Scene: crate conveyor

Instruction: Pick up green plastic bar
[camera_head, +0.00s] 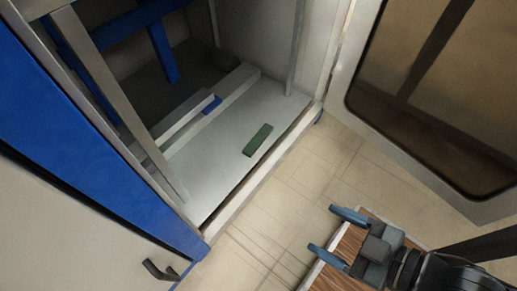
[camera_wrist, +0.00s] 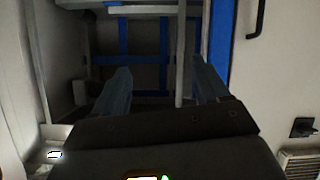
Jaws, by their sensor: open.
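The green plastic bar (camera_head: 258,140) lies flat on a light grey shelf (camera_head: 215,165) inside the open cabinet, near the shelf's front edge in the head view. My gripper (camera_head: 338,232) is at the lower right of that view, outside the cabinet, with its two blue fingers apart and nothing between them. In the wrist view my gripper (camera_wrist: 160,88) shows its fingers spread toward the cabinet opening. I cannot make out the green bar in the wrist view.
Grey upright posts (camera_head: 120,100) and a blue panel (camera_head: 85,130) frame the opening's left side. A windowed door or panel (camera_head: 345,120) stands at the right. A wood-grain surface (camera_head: 345,250) lies beneath my gripper. A black handle (camera_head: 160,270) sits at lower left.

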